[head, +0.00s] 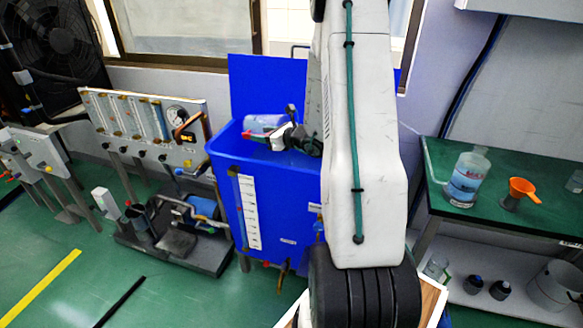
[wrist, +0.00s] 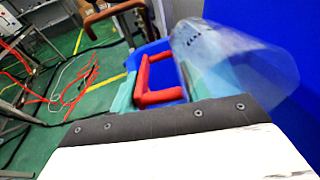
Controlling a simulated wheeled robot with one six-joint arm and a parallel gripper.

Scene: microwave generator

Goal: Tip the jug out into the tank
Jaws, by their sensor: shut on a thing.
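The blue tank (head: 285,205) stands in the middle of the head view with its lid raised behind the open top. My gripper (head: 262,136) is over the tank opening, shut on the clear jug (head: 262,123). The jug lies tipped on its side, within the tank's rim as seen from the head. In the wrist view the see-through jug (wrist: 240,62) is at the upper right, against a blue wall, with a red U-shaped part (wrist: 153,85) beside it. I cannot tell whether liquid is in it. My arm hides the tank's right part.
Left of the tank are a gauge panel (head: 145,125) and a pump unit (head: 185,225). Green floor is open at the lower left.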

